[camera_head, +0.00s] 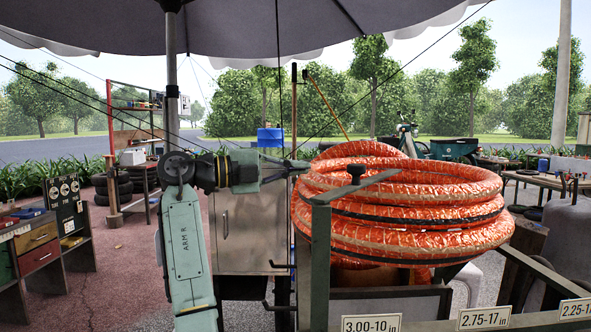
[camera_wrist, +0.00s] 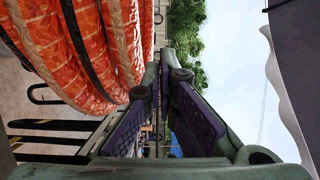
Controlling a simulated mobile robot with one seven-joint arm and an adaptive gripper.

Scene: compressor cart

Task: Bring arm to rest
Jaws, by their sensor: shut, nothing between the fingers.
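My arm is bent, its lower link upright and its forearm level, pointing right. My gripper (camera_head: 291,165) is at the left upper side of a stack of orange-wrapped tyres (camera_head: 400,205). In the wrist view my gripper (camera_wrist: 160,82) shows two dark fingers with purple pads, shut and empty. The orange-wrapped tyres (camera_wrist: 85,45) fill the upper left of that view, close beside the fingers. I cannot tell whether the fingertips touch the wrapping.
A metal frame post (camera_head: 320,260) with a dark knob (camera_head: 356,172) stands in front of the tyres. A grey cabinet (camera_head: 250,232) is behind my arm. A drawer unit (camera_head: 45,245) stands at left. An umbrella pole (camera_head: 171,80) rises behind my elbow. Open paving lies between.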

